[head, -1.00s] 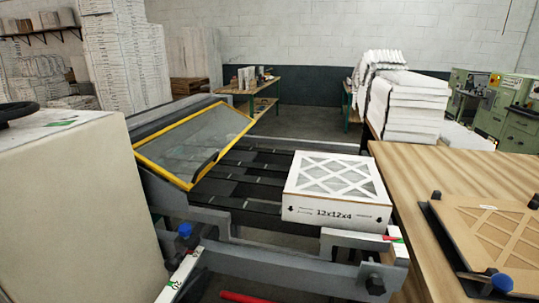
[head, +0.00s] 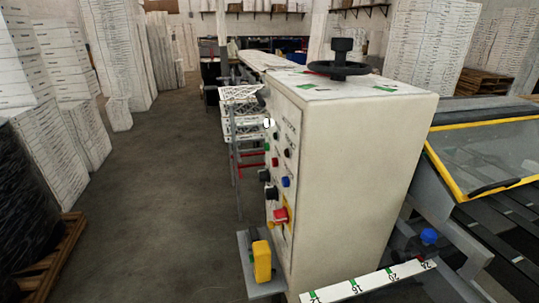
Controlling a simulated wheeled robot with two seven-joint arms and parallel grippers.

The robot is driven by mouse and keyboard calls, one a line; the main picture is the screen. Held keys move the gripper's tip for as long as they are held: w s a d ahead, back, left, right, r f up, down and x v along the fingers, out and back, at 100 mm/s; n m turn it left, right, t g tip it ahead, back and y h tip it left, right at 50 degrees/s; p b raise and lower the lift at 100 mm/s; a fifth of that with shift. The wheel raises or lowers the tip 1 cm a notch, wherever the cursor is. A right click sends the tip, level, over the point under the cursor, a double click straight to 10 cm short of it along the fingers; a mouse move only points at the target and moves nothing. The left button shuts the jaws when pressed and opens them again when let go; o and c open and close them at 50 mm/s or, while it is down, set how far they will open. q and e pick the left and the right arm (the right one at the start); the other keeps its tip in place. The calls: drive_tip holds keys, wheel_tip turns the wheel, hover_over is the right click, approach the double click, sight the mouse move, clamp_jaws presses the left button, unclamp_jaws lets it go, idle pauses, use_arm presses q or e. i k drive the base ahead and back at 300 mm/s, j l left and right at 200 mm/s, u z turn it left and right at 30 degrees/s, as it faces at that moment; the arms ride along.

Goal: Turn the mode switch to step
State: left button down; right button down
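A beige control cabinet (head: 360,170) stands right of centre in the head view. Its narrow front panel (head: 283,165) faces left and is seen at a steep angle. The panel carries several knobs and buttons, among them a blue button (head: 286,182), a red knob (head: 280,215) on a yellow plate and black knobs (head: 271,193). I cannot tell which of them is the mode switch or where it points, as the labels are too small to read. Neither of my grippers is in view.
A black handwheel (head: 340,68) sits on top of the cabinet. A yellow pedal-like part (head: 262,262) stands on a grey plate at its foot. A numbered ruler (head: 370,282) lies in front. The floor (head: 165,180) left of the cabinet is open; a pallet (head: 45,255) stands far left.

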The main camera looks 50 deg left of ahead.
sight(271, 193)
drive_tip(key=u, duration=1.4)
